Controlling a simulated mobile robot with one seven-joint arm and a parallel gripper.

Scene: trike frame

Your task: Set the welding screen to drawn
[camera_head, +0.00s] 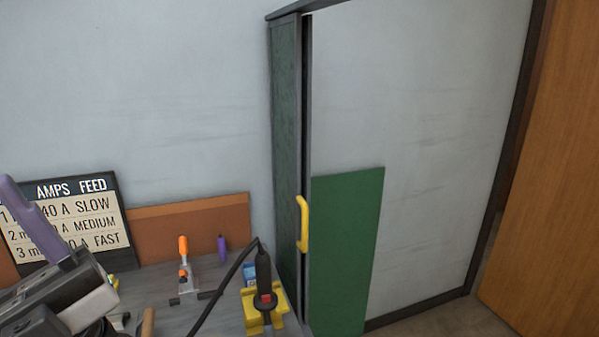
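The welding screen (286,150) is a narrow dark green panel in a dark frame, standing upright right of the bench. It looks gathered at the left end of a dark top rail. A yellow handle (303,224) sits on its right edge post. Right of the post, the opening under the rail is uncovered. What seems to be my gripper (65,300), grey, white and purple, is at the lower left, well apart from the handle. Its fingertips cannot be made out, nor whether it holds anything.
A grey bench (160,285) holds an orange-handled clamp (184,262), a purple bottle-like item (222,247) and a black torch (264,275) with a cable on a yellow stand. An amps sign (85,215) stands behind. A green board (345,250) stands beyond the handle. A wooden door (550,170) is at right.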

